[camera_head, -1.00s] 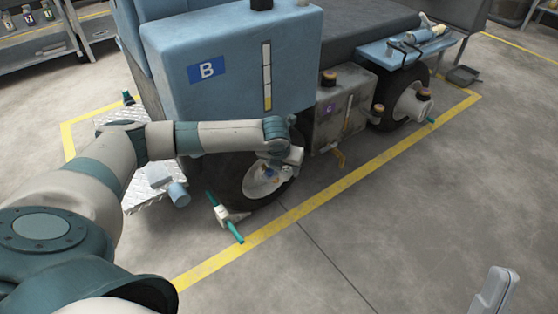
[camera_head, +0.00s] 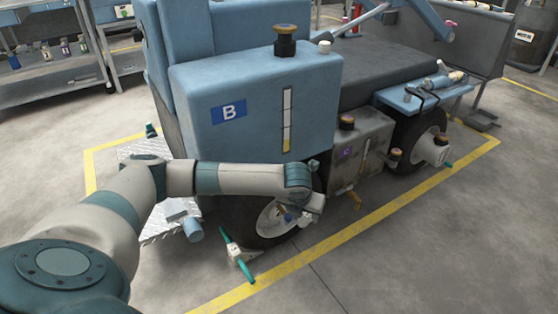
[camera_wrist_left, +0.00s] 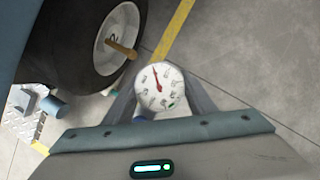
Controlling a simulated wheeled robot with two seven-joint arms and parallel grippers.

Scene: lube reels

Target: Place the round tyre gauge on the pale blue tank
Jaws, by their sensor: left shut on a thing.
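The round tyre gauge (camera_wrist_left: 160,88) has a white dial with a red needle. In the left wrist view it sits between the fingers of my left gripper (camera_wrist_left: 160,102), which is shut on it. In the head view my left gripper (camera_head: 297,213) is small and partly hidden by its wrist, in front of the front wheel and below the tank; the gauge is hard to make out there. The pale blue tank (camera_head: 262,88) carries a "B" label, a level strip and a dark cap on top. My right gripper is not in view.
The front wheel (camera_wrist_left: 97,45) is close to the gripper. A grey tank marked C (camera_head: 358,150) stands right of the blue tank. A teal-ended tool (camera_head: 238,256) lies on the floor by the yellow line. A blue side tray (camera_head: 425,97) holds tools.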

